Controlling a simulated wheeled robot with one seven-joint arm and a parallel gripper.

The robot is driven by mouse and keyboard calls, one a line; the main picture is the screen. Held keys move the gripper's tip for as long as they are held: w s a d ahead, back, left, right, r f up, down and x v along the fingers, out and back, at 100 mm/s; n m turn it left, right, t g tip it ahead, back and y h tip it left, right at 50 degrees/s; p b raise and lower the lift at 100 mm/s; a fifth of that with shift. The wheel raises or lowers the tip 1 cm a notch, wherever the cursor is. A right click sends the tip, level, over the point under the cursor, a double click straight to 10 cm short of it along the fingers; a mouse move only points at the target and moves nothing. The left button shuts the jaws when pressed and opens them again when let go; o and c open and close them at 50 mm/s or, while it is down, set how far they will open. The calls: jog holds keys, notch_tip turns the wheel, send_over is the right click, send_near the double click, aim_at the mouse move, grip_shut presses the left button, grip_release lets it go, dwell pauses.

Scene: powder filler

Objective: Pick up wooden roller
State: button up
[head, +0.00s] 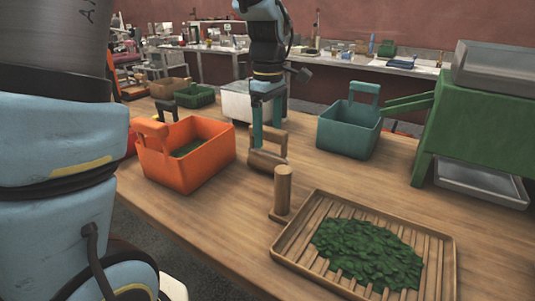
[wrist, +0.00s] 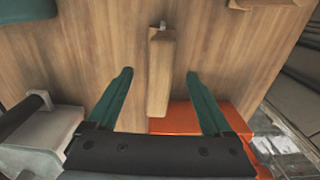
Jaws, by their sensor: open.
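A wooden piece with a handle, which looks like the wooden roller (head: 265,161), lies on the wooden table right of the orange basket. In the wrist view a long wooden body (wrist: 160,75) with a small metal pin at its top end shows between the fingers. My gripper (head: 267,143) points down over it with its teal fingers open. In the wrist view the gripper (wrist: 159,73) has one finger on each side of the wood, with a gap to both. I cannot tell how far the fingertips are above the table.
An upright wooden cylinder on a flat base (head: 283,190) stands just in front. A slatted wooden tray (head: 283,246) with green leaves is at front right. The orange basket (head: 190,165) is close on the left, a teal basket (head: 347,136) at right, and a white box (head: 236,104) behind.

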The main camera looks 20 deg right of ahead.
aim_at(268, 151)
notch_tip(268, 151, down, 4)
jog(key=shift+f+p, duration=0.2)
jog(key=shift+p, duration=0.25)
jog(key=shift+c, duration=0.2)
grip_shut()
